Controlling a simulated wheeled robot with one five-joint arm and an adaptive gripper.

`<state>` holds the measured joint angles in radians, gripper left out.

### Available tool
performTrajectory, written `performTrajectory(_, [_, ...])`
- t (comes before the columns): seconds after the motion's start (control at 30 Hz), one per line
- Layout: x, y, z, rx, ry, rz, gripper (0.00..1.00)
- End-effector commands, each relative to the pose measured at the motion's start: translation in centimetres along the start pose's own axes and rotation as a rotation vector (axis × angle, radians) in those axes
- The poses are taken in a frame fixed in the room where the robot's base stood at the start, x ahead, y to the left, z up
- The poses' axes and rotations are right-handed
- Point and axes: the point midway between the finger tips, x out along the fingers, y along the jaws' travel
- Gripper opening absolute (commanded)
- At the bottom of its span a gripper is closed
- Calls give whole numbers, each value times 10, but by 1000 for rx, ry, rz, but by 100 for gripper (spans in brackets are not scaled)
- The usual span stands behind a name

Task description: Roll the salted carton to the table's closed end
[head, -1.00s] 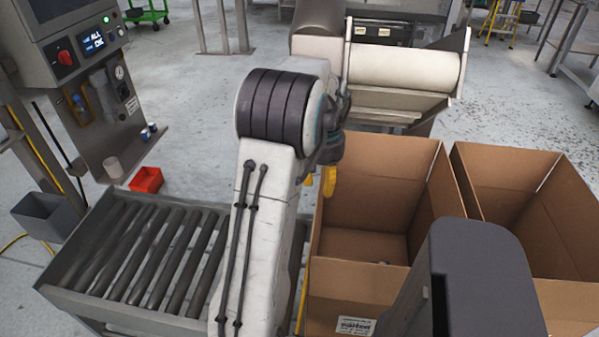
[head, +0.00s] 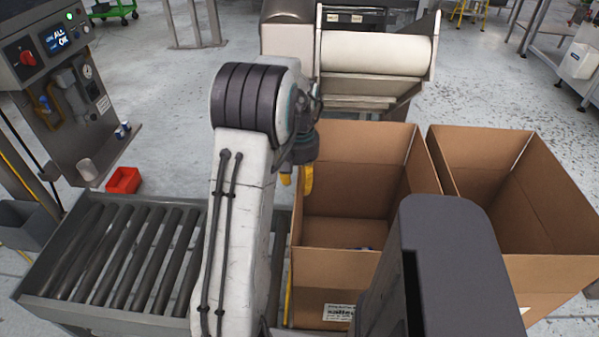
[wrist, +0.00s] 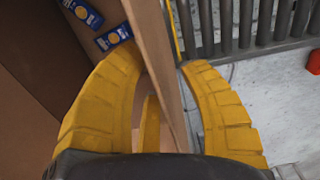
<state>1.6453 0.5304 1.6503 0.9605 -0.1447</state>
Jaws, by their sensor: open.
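The salted carton (head: 345,262) is a tall, open-topped brown box with a white label reading "salted", part hidden by a dark grey part of mine. Its base is out of sight. A few blue packets (wrist: 113,38) lie inside. The roller table (head: 52,262) shows to the left of my arm, its right part hidden; I cannot tell which end is closed. My gripper (head: 302,180) is at the carton's left wall. In the wrist view its yellow fingers (wrist: 165,95) are apart, one on each side of the carton wall (wrist: 152,45).
A second open brown carton (head: 490,150) stands close on the right. A machine with a pale roller (head: 375,53) is behind. A control stand (head: 70,90) and a red bin (head: 123,180) are at the left.

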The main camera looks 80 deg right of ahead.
Motion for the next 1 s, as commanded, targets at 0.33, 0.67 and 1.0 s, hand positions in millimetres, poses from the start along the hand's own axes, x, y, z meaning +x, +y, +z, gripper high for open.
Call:
performTrajectory(0.33, [34, 0, 0, 0, -2, 0, 38])
performTrajectory(0.67, [40, 0, 0, 0, 0, 0, 38])
performTrajectory(1.0, [40, 0, 0, 0, 0, 0, 26])
